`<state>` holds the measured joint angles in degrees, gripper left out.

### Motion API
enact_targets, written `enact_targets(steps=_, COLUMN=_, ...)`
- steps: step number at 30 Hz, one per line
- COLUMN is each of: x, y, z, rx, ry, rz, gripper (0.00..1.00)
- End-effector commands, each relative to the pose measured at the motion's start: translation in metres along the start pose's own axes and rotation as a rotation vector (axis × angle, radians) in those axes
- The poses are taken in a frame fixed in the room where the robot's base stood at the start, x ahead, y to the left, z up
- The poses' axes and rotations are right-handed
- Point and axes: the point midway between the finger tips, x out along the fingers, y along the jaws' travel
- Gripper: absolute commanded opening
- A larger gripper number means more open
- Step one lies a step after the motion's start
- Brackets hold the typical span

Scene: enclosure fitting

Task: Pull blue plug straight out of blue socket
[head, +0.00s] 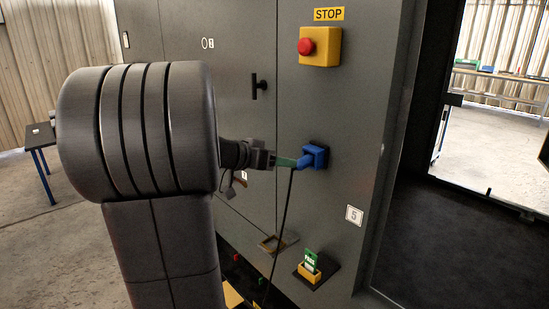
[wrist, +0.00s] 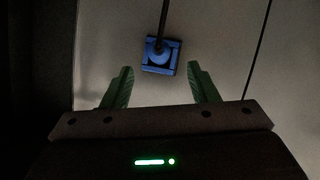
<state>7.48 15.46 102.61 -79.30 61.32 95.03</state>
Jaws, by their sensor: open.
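The blue socket (head: 318,153) is fixed to the grey cabinet panel, below the red stop button. The blue plug (head: 304,161) sits in it, and a dark cable hangs down from the plug. In the wrist view the square blue socket (wrist: 174,69) and the round plug (wrist: 158,51) are ahead, with the cable (wrist: 163,20) running to the top edge. My gripper (head: 290,162) is in front of the plug. Its green fingers are spread and empty in the wrist view (wrist: 160,67), apart from each other with the plug just beyond their tips. The head view does not show whether a finger touches the plug.
A yellow box with a red stop button (head: 320,46) is above the socket. A black handle (head: 258,87) is on the cabinet to the left. Below are a yellow holder with a green tag (head: 309,264) and a square frame (head: 276,244). An open doorway is at right.

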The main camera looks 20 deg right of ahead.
Motion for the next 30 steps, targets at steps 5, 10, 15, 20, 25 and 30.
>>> enact_targets(steps=5, x=0.031, y=0.001, z=0.000, rx=-0.001, ry=-0.003, rz=0.004, gripper=0.54)
enact_targets(steps=10, x=0.050, y=0.000, z=0.000, rx=-0.001, ry=-0.001, rz=0.002, gripper=0.54)
enact_targets(steps=15, x=0.057, y=0.000, z=0.000, rx=0.001, ry=-0.001, rz=0.000, gripper=0.54)
enact_targets(steps=20, x=0.058, y=0.000, z=0.000, rx=0.001, ry=-0.001, rz=-0.001, gripper=0.54)
enact_targets(steps=25, x=0.058, y=0.000, z=0.000, rx=0.001, ry=0.000, rz=-0.001, gripper=0.38)
enact_targets(steps=30, x=0.058, y=0.000, z=0.000, rx=0.001, ry=0.000, rz=-0.001, gripper=0.05)
